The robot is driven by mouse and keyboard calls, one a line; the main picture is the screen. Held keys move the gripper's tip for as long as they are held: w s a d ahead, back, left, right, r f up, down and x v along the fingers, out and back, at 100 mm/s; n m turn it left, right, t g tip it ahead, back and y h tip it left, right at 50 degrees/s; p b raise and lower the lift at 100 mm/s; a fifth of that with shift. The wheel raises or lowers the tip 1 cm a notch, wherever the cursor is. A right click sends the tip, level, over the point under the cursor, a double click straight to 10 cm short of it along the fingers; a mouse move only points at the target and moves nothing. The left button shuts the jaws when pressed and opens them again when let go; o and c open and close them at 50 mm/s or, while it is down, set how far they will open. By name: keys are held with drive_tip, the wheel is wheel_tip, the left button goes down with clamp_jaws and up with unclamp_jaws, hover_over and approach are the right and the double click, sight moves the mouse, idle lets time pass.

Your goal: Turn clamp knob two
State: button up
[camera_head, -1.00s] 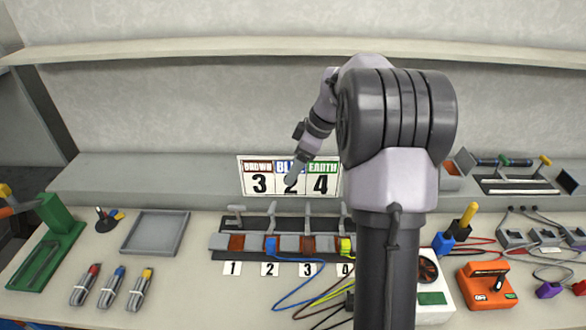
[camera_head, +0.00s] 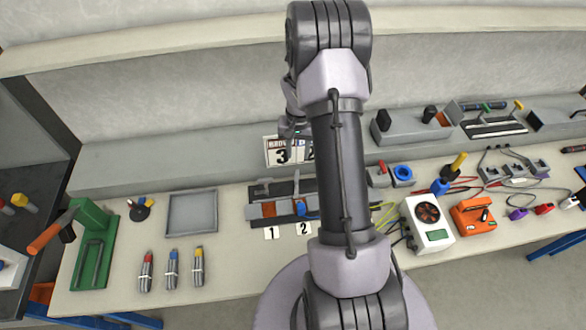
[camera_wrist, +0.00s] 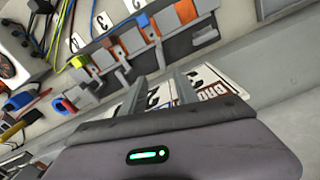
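The clamp block (camera_head: 252,212) lies on the bench behind number labels 1 and 2 (camera_head: 304,229). Clamp knob two (camera_head: 297,184) is a small grey upright lever behind the blue wire end (camera_head: 301,208). In the wrist view the block runs diagonally across the top, with knob two (camera_wrist: 152,34) beside the blue end (camera_wrist: 143,20). My gripper (camera_wrist: 160,84) shows two parted grey fingers with nothing between them, over the number card (camera_wrist: 205,85) and apart from the knobs. In the head view my arm hides clamps three and four and part of my gripper.
The number card (camera_head: 276,152) stands behind the block. Right are a white meter (camera_head: 440,250) and an orange box (camera_head: 463,228). A shelf (camera_head: 180,49) runs above.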

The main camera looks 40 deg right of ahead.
sight(297, 175)
wheel_tip(297, 175, down, 12)
drive_tip(key=shift+w+r+b, duration=0.1)
drive_tip(key=shift+r+b, duration=0.05)
drive_tip(key=shift+b, duration=0.35)
clamp_jaws()
